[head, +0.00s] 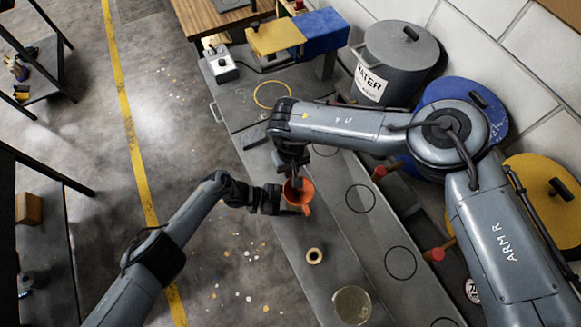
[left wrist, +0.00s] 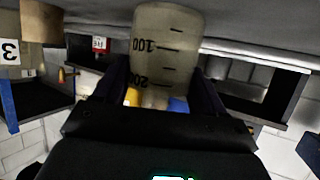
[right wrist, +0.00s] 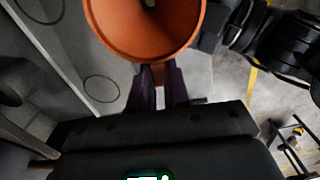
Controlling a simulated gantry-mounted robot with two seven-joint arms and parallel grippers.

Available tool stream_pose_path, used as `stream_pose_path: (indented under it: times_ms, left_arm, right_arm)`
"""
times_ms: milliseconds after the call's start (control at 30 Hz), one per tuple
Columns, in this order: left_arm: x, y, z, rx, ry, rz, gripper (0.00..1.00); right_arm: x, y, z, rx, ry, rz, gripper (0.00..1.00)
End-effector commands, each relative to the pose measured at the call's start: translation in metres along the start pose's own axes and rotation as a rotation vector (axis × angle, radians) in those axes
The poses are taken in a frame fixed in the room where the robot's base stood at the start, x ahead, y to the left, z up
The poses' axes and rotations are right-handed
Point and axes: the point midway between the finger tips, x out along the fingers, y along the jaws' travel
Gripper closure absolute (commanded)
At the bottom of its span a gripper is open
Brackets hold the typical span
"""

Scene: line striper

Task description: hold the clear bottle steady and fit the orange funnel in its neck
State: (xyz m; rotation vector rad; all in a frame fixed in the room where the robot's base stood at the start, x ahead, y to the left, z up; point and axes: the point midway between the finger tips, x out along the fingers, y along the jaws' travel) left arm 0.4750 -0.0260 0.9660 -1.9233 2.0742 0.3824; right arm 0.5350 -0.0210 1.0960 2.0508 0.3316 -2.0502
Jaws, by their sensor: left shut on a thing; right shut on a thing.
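The orange funnel (head: 300,188) is over the bench's near-left side in the head view. My right gripper (head: 296,178) is shut on it from above; the right wrist view shows the fingers (right wrist: 158,82) closed at the rim of the wide funnel mouth (right wrist: 140,40). My left gripper (head: 278,198) reaches in from the left, close beside the funnel. The left wrist view shows its fingers (left wrist: 150,88) around the clear bottle (left wrist: 167,40), which has 100 and 200 marks. The bottle is hidden in the head view, so I cannot tell whether the funnel's spout is in its neck.
On the grey bench lie a tan ring (head: 314,256) and a clear round vessel (head: 352,305). A white button box (head: 221,64) and a yellow ring (head: 272,94) are farther back. A large lidded grey pot marked WATER (head: 395,60) stands at the back right.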

Motion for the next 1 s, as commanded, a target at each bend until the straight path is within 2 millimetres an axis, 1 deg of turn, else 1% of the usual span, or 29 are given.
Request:
stream_pose_path:
  times_ms: [400, 1000]
  left_arm:
    - [0.0001, 0.0004, 0.0005, -0.001, -0.001, 0.001, 0.6]
    - [0.0001, 0.0004, 0.0005, -0.001, -0.001, 0.001, 0.6]
  right_arm:
    - [0.0078, 0.0, 0.0002, 0.0, 0.0, 0.0, 1.0]
    - [0.0087, 0.0001, 0.0002, 0.0, 0.0, 0.0, 1.0]
